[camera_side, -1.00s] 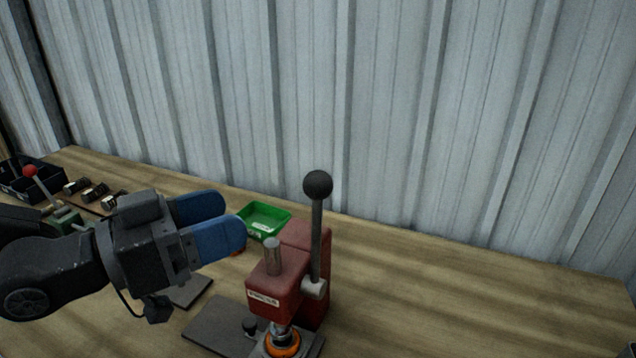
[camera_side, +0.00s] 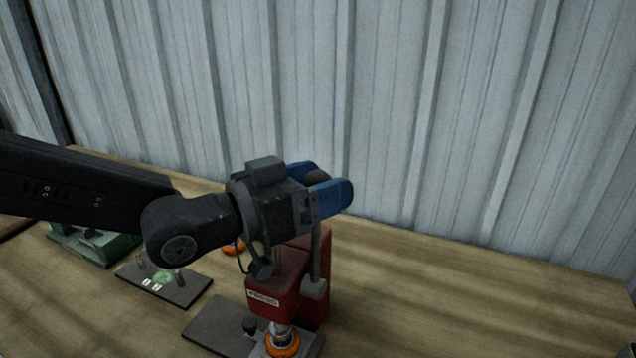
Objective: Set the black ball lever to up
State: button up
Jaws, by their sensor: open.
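The black ball lever (camera_side: 316,262) stands upright on the right side of the red press (camera_side: 276,287). Its black ball (camera_side: 317,178) shows between the two blue fingers of my gripper (camera_side: 318,183). My gripper is open, with one finger on the near side of the ball and one on the far side. The near finger hides the lower part of the ball and the top of the rod. I cannot tell whether either finger touches the ball.
An orange ring (camera_side: 282,344) sits at the press's foot, on a dark base plate (camera_side: 215,325). A dark plate with small parts (camera_side: 165,284) and a green device (camera_side: 95,243) lie at left. The table's right side (camera_side: 480,300) is clear.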

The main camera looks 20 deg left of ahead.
grip_shut()
jog(key=shift+w+f, duration=0.1)
jog(key=shift+w, duration=0.9)
grip_release()
jog(key=shift+s, duration=0.15)
jog(key=v, duration=1.3)
jog(key=shift+s+a, duration=0.2)
jog(key=shift+s, duration=0.05)
